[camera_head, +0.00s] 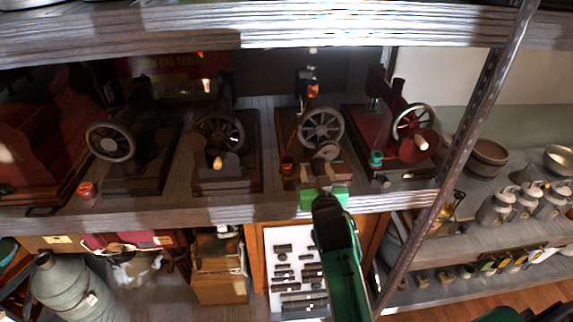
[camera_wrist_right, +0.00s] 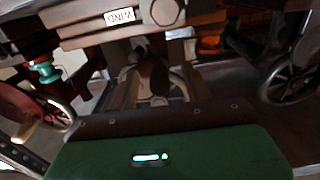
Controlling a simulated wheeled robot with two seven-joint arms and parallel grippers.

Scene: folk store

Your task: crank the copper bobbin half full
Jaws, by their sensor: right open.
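The copper-coloured bobbin (camera_head: 287,165) sits at the front left of the third machine (camera_head: 320,127) from the left on the shelf. An orange part shows near that machine in the right wrist view (camera_wrist_right: 208,43). A copper-coloured piece (camera_head: 313,91) also stands at the machine's top. How full the bobbin is cannot be made out. My right gripper (camera_head: 321,172) is open at the machine's front, below its spoked wheel. In the right wrist view its fingers (camera_wrist_right: 155,92) stand either side of a dark knob (camera_wrist_right: 152,75); contact is unclear. A label reading WIND (camera_wrist_right: 118,17) shows upside down. My left gripper is out of view.
Similar machines stand on both sides: a black one (camera_head: 109,140), another with a pale handle (camera_head: 217,162), and a red one (camera_head: 411,148) with a teal spool (camera_head: 376,158). A slanted metal post (camera_head: 466,140) stands right of them. The shelf above limits height.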

